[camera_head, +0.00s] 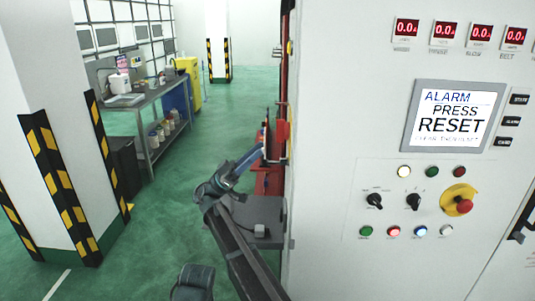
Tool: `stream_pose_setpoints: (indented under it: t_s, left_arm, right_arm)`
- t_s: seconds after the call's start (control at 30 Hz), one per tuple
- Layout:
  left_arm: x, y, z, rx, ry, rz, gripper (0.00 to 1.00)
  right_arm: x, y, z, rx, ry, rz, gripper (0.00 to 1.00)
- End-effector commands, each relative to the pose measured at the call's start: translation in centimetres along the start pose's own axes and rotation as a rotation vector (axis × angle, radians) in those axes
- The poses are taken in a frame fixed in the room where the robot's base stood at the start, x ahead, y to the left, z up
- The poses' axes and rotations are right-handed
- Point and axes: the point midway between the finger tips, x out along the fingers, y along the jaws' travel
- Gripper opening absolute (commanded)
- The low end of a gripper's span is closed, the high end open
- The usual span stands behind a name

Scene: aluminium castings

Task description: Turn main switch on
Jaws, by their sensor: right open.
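The white control cabinet (330,120) fills the right side of the view. Its front panel has two black rotary knobs, the left knob (374,201) and the right knob (413,201), and a red mushroom button (464,206) on a yellow base. I cannot make out a label that names the main switch. A red part (283,131) shows at the cabinet's left side edge. My right gripper (276,157) is small and partly hidden beside that edge, close to the red part; whether they touch is unclear. It is open. My left gripper is out of view.
A screen (453,117) reads "ALARM PRESS RESET"; red displays above it show 0.0. Lit buttons sit below the knobs. A workbench (150,100) and a striped pillar (60,180) stand at the left. The green floor between is clear.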

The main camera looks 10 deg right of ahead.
Motion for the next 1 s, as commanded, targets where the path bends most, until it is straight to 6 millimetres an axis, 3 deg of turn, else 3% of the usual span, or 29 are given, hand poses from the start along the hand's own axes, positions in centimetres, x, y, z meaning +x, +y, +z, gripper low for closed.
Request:
stream_pose_setpoints:
  t_s: [0.03, 0.1, 0.33, 1.0]
  left_arm:
    - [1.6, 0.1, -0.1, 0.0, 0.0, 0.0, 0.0]
    - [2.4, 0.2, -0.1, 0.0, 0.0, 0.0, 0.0]
    - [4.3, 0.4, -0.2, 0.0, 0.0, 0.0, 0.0]
    - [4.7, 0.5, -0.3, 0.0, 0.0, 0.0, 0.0]
  right_arm:
    - [-1.8, -0.1, 0.4, 0.001, 0.0, -0.001, 0.46]
    - [-3.1, -0.1, 0.4, 0.002, 0.0, -0.001, 0.46]
    - [-5.9, -0.1, 0.2, 0.001, 0.001, 0.0, 0.46]
    - [-6.7, 0.0, -0.1, 0.001, 0.001, 0.0, 0.46]
